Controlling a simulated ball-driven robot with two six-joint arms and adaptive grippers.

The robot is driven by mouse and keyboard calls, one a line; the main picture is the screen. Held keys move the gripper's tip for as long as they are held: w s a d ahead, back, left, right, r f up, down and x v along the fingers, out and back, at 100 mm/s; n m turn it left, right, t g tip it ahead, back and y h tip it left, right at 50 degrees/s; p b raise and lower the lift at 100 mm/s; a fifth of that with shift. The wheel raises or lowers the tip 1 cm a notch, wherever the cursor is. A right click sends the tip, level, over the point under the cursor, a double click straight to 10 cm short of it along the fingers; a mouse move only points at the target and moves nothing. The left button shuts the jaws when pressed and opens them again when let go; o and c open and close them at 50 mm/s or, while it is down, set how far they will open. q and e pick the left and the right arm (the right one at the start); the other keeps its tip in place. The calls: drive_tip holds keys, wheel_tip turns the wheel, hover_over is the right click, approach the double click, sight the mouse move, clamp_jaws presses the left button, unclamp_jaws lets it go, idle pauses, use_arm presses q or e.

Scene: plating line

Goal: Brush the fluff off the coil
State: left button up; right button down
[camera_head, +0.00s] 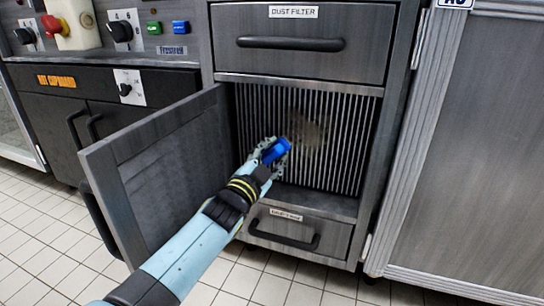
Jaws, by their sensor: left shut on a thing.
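The coil (352,134) is a bank of thin upright metal fins inside an open cabinet bay. A brownish-grey patch of fluff (308,131) lies on the fins near the middle of the bay. My left gripper (270,150) is in front of the coil, just left of and below the fluff. It is shut on a blue brush (276,151); its bristles are hard to make out. I cannot tell whether the brush touches the fins. My right gripper is not in view.
The open cabinet door (165,165) stands to the left of my left arm. Above the bay is a drawer (300,42) labelled dust filter, and below it a smaller drawer (295,231). A large grey panel (475,140) is on the right. Tiled floor is clear.

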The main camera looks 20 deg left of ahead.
use_arm(q)
drive_tip(key=shift+w, duration=0.25)
drive_tip(key=shift+d, duration=0.1)
